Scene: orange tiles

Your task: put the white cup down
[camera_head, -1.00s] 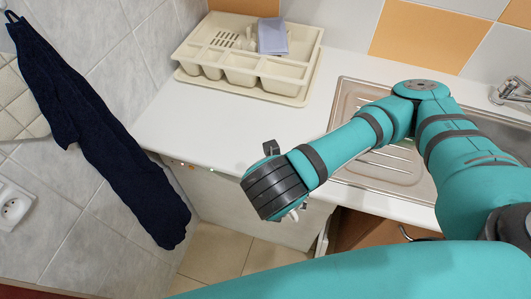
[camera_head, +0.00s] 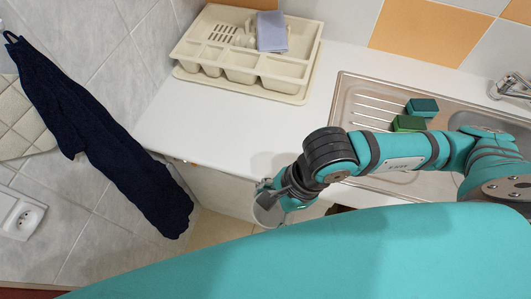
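The white cup (camera_head: 267,214) is at the lower middle of the head view, in front of the counter's front edge and apart from the countertop. It looks light grey in shadow, and its lower part is partly hidden. My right gripper (camera_head: 270,196), on the arm coming in from the right, is at the cup with its fingers around the cup's wall and looks shut on it. The white countertop (camera_head: 225,125) lies beyond the gripper. My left gripper is not in view.
A cream cutlery tray (camera_head: 285,85) with a lilac cloth (camera_head: 272,32) stands at the back. A steel sink (camera_head: 350,100) with two sponges (camera_head: 409,123) is at the right. A dark blue towel (camera_head: 95,130) hangs at the left. The middle countertop is clear.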

